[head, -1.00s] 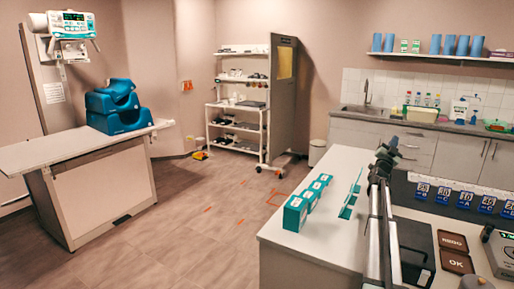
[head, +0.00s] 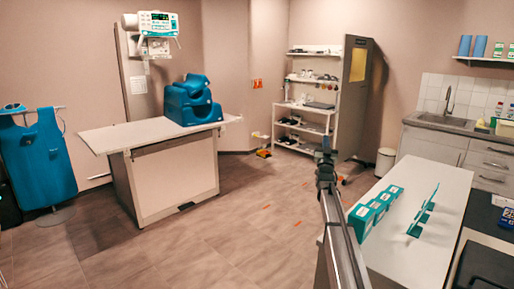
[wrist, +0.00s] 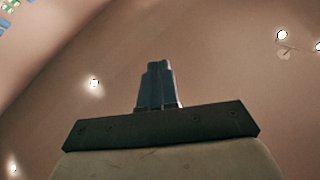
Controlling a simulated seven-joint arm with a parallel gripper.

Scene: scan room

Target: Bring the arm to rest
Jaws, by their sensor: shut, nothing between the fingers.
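My gripper (wrist: 160,70) is shut and empty in the wrist view, its two fingers pressed together. The fingers are too small to make out there.
The white counter (head: 420,240) at right holds several teal boxes (head: 374,209) and a teal rack (head: 424,212). A white table (head: 105,139) with blue cushions (head: 192,102) stands at left, near a blue apron (head: 38,155). A shelf trolley (head: 303,113) stands behind.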

